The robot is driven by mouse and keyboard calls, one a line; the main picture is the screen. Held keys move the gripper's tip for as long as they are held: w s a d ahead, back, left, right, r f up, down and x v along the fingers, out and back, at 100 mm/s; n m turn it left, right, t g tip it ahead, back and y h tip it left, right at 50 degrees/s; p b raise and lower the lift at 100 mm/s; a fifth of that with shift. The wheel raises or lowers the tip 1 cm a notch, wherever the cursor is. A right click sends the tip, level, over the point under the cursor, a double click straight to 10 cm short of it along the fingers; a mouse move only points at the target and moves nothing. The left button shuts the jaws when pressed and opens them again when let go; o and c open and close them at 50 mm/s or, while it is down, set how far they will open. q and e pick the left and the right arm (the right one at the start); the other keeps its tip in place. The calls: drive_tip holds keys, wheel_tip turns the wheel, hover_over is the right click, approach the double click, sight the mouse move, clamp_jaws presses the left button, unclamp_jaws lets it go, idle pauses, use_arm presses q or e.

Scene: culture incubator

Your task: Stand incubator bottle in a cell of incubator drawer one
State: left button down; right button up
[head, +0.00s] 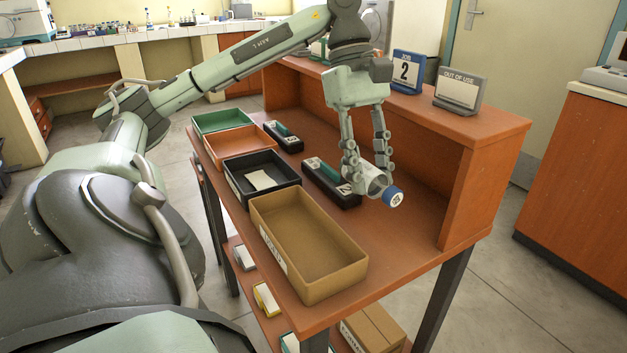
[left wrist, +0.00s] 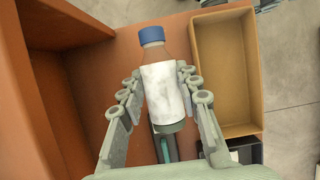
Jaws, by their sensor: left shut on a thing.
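My left gripper (head: 368,182) is shut on the incubator bottle (head: 376,186), a clear bottle with a white label and a blue cap. The gripper points down and holds the bottle tipped over, with the cap toward the lower right in the head view, over the wooden bench. In the left wrist view the bottle (left wrist: 162,88) sits between the two fingers, cap away from the palm, label facing the camera. I cannot make out an incubator drawer with cells in either view. My right gripper is not in view.
The bench (head: 405,240) holds a tan tray (head: 345,270), a black tray (head: 235,172), an orange tray (head: 222,146) and a green tray (head: 207,122). A black rack (head: 345,202) is beside the bottle. A raised shelf (head: 478,126) stands behind, bearing signs. Bare bench lies right of the tan tray.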

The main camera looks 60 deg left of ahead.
use_arm(q)
hover_over(368, 237)
drive_tip(key=a, duration=0.2)
drive_tip(key=f, duration=0.4)
drive_tip(key=shift+d+f, duration=0.2)
drive_tip(key=shift+d, duration=0.05)
drive_tip(key=shift+f+b, duration=0.4)
drive_tip(key=shift+f, duration=1.55)
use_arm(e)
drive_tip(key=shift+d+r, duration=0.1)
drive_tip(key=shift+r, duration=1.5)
use_arm(q)
drive_tip(key=shift+f, duration=0.1)
drive_tip(key=c, duration=1.1)
unclamp_jaws()
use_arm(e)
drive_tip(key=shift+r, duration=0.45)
